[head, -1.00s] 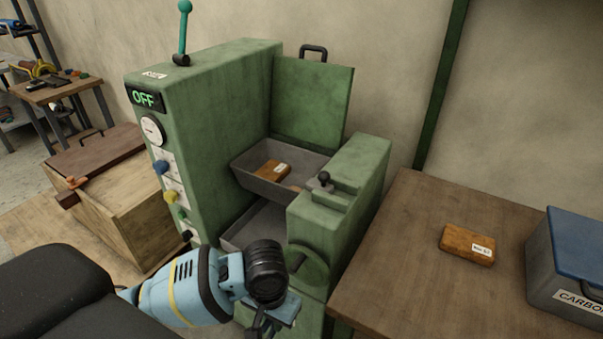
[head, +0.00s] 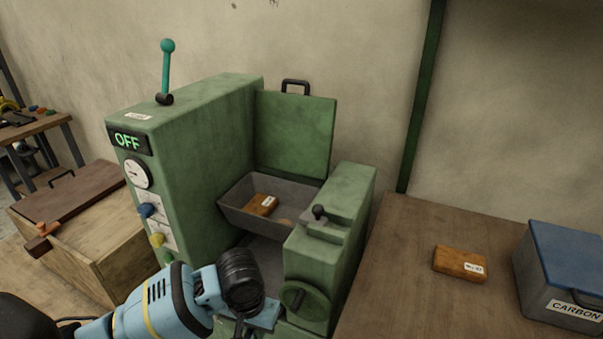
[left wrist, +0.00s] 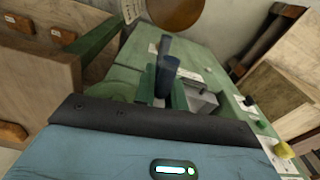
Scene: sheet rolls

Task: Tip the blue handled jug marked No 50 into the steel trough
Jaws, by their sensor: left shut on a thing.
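The steel trough (head: 238,212) is the grey tray set in the green machine in the head view. An orange-brown block (head: 262,205) with a white label lies in it. My left gripper (head: 252,318) is low in front of the machine, its fingers mostly hidden by its own wrist. In the left wrist view, a dark blue upright thing (left wrist: 167,72) stands at the fingers of my left gripper (left wrist: 165,98). It looks like the blue handled jug, and the gripper is shut on it. Its mark cannot be read. My right gripper is not in view.
The green machine (head: 190,150) has a lever (head: 166,70), an OFF sign and a raised lid (head: 295,135). A wooden table (head: 400,290) at right bears a labelled brown block (head: 460,263) and a CARBON box (head: 565,280). A wooden crate (head: 110,250) stands left.

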